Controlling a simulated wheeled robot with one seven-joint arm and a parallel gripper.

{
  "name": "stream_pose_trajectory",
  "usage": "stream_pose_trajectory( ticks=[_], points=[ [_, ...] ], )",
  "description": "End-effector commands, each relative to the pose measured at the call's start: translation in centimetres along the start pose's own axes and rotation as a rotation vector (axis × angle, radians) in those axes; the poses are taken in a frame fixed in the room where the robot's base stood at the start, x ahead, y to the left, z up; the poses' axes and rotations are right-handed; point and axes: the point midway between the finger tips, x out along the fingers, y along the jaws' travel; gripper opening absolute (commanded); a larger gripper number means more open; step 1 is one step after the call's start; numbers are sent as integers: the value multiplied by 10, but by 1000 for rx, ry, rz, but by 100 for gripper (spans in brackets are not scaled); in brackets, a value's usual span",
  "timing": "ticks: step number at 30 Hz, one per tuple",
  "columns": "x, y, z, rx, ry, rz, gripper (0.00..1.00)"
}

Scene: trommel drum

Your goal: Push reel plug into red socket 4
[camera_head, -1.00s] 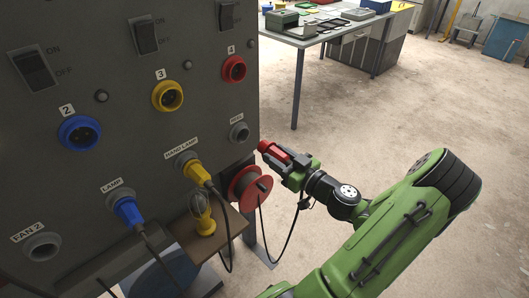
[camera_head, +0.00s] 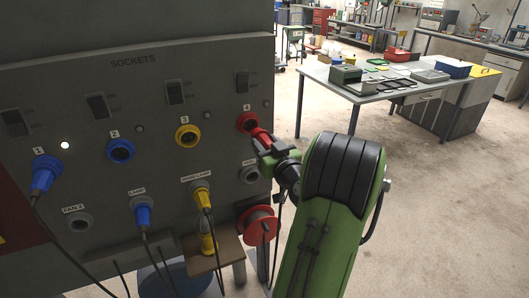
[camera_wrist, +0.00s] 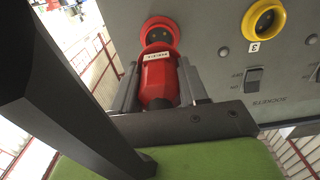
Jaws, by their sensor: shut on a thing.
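Red socket 4 (camera_head: 247,123) is at the right end of the upper socket row on the grey panel. It also shows in the wrist view (camera_wrist: 160,29) as a red ring with dark contact holes. The red reel plug (camera_head: 262,136) is in my gripper (camera_head: 268,145), which is shut on its sides. In the wrist view the plug (camera_wrist: 159,77) points at the socket, its front end at the lower rim of the ring. Part of the socket opening is visible above it. I cannot tell whether the plug has entered. The red reel (camera_head: 258,225) hangs low at the panel's right side.
Yellow socket 3 (camera_head: 188,135) and blue socket 2 (camera_head: 121,151) are empty to the left. A blue plug (camera_head: 46,174) sits in socket 1 beside a lit lamp (camera_head: 65,145). A workbench (camera_head: 385,92) stands back right, with open floor before it.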

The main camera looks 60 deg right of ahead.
Motion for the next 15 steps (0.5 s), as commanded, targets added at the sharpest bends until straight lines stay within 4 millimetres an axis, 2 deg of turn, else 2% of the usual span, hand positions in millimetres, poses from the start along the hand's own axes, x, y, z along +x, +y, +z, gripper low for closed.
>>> stream_pose_trajectory(
  ticks=[8,15],
  points=[
    [4,0,0,1,-1,-3,0],
    [26,-1,-3,2,-2,-4,0]
  ],
)
